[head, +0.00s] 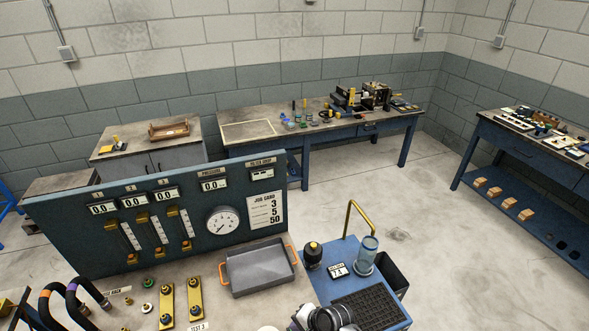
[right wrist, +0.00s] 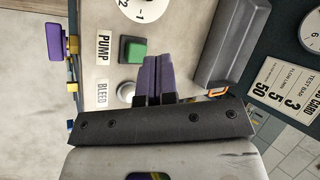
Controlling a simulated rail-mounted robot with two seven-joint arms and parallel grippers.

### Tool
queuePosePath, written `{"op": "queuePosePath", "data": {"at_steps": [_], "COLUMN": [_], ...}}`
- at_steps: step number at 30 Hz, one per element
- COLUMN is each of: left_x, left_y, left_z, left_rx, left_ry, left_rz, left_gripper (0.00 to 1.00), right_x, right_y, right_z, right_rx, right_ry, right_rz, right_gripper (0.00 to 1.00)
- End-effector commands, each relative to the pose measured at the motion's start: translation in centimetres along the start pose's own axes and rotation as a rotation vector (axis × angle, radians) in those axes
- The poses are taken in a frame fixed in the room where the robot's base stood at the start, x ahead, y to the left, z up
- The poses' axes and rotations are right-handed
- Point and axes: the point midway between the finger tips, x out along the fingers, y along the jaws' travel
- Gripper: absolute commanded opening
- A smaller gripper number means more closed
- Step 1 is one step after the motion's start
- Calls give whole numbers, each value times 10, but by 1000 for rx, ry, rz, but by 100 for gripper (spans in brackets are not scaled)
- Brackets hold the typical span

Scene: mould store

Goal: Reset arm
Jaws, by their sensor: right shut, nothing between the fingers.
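My right gripper (head: 326,318) shows at the bottom edge of the head view, in front of the test bench and beside the blue cart. Its fingertips are hard to make out there. In the right wrist view the right gripper (right wrist: 156,72) has its two dark purple fingers together, with nothing between them. They point over the bench panel, beside a green button (right wrist: 133,50) labelled PUMP and a pale round knob (right wrist: 126,92) labelled BLEED. Whether they touch the panel I cannot tell. My left gripper is not in view.
A grey tray (head: 233,288) with orange handles lies on the bench below the upright gauge panel (head: 80,216). The blue cart (head: 322,284) carries a glass cylinder (head: 369,249) and a yellow rail. Hoses (head: 89,290) curve up at the left. Open floor (head: 400,225) lies behind the cart.

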Motion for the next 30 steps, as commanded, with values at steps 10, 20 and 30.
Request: {"op": "queuePosePath", "data": {"at_steps": [10,20,30], "left_x": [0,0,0], "left_y": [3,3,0], "left_z": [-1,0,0], "left_rx": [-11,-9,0], "left_ry": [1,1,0], "left_rz": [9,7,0], "left_gripper": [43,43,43], "right_x": [-125,-262,-298], "right_y": [-83,-13,142], "right_z": [5,32,95], "right_rx": [-1079,-1232,-1025], "right_ry": [232,536,491], "right_rz": [163,350,471], "right_gripper": [0,0,0]}}
